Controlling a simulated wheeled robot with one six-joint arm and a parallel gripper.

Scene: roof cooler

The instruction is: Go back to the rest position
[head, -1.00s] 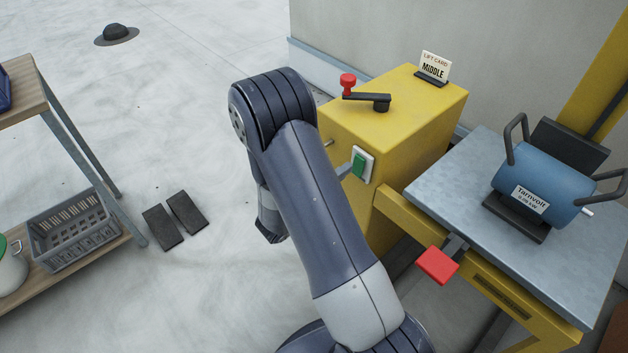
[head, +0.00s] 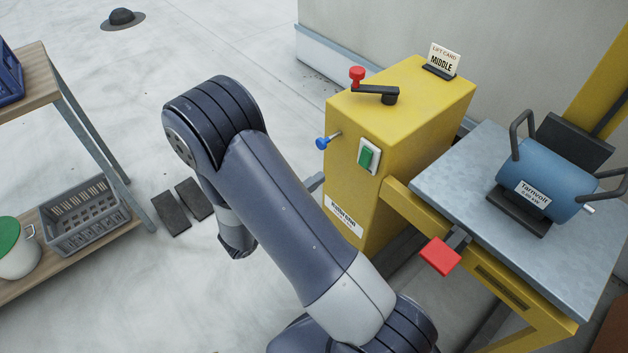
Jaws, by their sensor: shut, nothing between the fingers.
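My arm crosses the middle of the head view, its bend high at the left and its lower part behind.
The cabinet has a red-knobbed crank (head: 375,91), a blue knob (head: 322,143) and a "MIDDLE" card (head: 442,62). A blue Tarnvolt unit (head: 548,185) stands on the lift table (head: 455,180). A shelf with a grey crate (head: 85,222) stands left. Floor between is mostly clear.

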